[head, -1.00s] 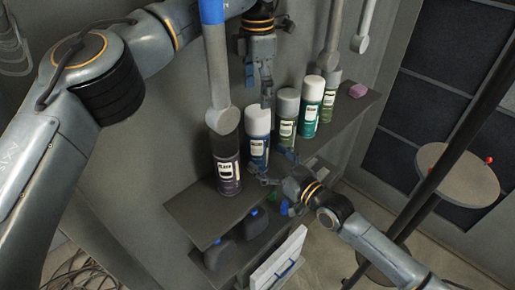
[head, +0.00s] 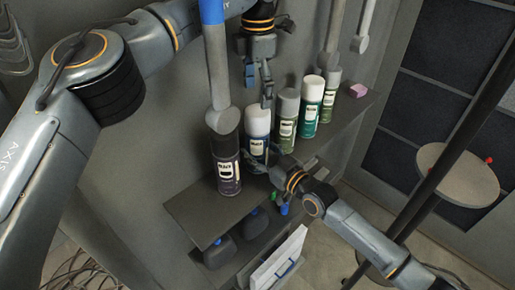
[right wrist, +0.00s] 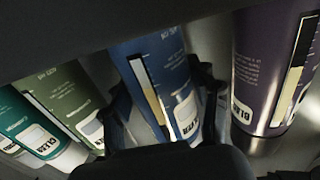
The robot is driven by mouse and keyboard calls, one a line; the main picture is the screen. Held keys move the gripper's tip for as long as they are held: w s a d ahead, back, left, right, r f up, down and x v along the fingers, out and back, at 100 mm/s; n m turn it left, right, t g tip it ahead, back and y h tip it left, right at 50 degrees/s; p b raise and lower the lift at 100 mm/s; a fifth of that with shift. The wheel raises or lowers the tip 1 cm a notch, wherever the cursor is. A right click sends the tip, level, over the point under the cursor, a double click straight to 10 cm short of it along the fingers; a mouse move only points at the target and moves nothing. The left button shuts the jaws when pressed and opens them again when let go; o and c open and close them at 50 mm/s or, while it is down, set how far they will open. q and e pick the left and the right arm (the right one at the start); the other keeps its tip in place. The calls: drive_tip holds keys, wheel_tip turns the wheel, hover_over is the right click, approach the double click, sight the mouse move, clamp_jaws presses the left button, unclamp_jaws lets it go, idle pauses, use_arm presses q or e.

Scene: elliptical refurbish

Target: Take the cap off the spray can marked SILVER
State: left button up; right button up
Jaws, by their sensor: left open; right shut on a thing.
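Several spray cans stand upright in a row on the shelf (head: 190,212); their small label words are too blurred to read for sure, so I cannot tell which says SILVER. The blue can (head: 255,147) with a white cap (head: 258,121) stands second from the left. My right gripper (head: 264,167) is shut around its lower body; the right wrist view shows the blue can (right wrist: 165,80) between the fingers. My left gripper (head: 258,84) is open and empty, pointing down above the white cap and apart from it.
A purple can (head: 227,172) with a black cap stands close at the left. A grey-green can (head: 287,118), a teal can (head: 311,99) and another green can (head: 330,97) stand to the right. A pink block (head: 357,90) lies at the shelf's far end. Dark bottles sit below.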

sight(257, 110)
drive_tip(key=c, duration=0.4)
use_arm(q)
drive_tip(key=shift+o, duration=0.8)
wheel_tip(257, 110, up, 5)
drive_tip(key=s+a+n+t+h, duration=0.1)
drive_tip(key=n, duration=0.3)
drive_tip(key=f, duration=0.7)
drive_tip(key=w+d+f, duration=0.1)
drive_tip(key=f, duration=0.3)
drive_tip(key=shift+f, duration=0.25)
drive_tip(key=c, duration=1.4)
drive_tip(key=shift+r, duration=0.2)
drive_tip(key=shift+r, duration=0.9)
